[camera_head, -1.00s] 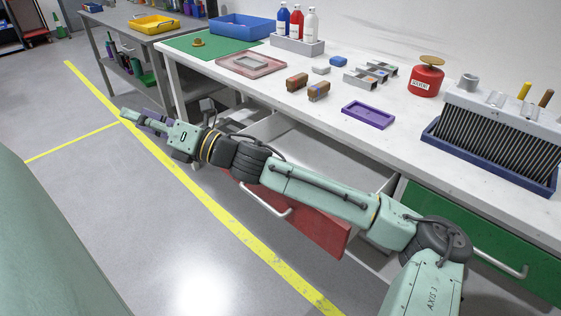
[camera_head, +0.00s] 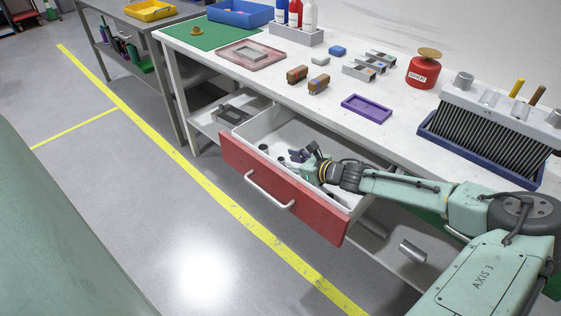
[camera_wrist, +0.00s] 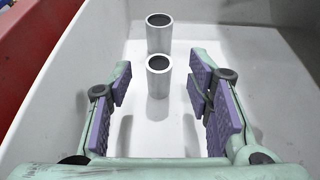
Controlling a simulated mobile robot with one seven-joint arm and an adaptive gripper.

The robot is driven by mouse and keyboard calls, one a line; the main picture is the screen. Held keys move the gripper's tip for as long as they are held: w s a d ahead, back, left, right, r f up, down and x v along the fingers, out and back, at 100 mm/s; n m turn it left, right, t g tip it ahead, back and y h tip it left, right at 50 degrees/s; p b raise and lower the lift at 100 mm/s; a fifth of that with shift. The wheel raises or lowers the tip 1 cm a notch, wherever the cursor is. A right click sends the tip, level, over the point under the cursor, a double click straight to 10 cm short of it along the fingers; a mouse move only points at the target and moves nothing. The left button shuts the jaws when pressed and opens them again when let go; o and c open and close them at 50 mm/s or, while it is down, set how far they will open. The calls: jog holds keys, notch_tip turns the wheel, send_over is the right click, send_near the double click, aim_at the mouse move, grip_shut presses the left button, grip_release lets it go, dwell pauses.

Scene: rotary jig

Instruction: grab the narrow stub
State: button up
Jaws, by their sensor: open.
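In the wrist view two grey metal stubs with dark hollow tops stand upright in the open drawer, one behind the other. The nearer stub (camera_wrist: 159,80) looks about as wide in the picture as the farther stub (camera_wrist: 159,35), so it seems the narrower one. My gripper (camera_wrist: 160,84) is open, with purple-padded fingers on either side of the nearer stub's line; no contact shows. In the head view my gripper (camera_head: 304,153) is inside or just over the drawer (camera_head: 337,227). Small dark stub tops (camera_head: 264,147) show left of it.
The drawer's red front (camera_head: 250,172) and pale walls enclose the gripper. The white bench top (camera_head: 300,110) lies behind, with a purple tray (camera_head: 367,107), brown blocks (camera_head: 319,84) and a red solvent can (camera_head: 423,72). Floor in front is clear.

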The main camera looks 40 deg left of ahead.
aim_at(283, 160)
jog(key=x, duration=0.3)
jog(key=shift+a+p, duration=0.25)
jog(key=shift+p, duration=0.15)
grip_shut()
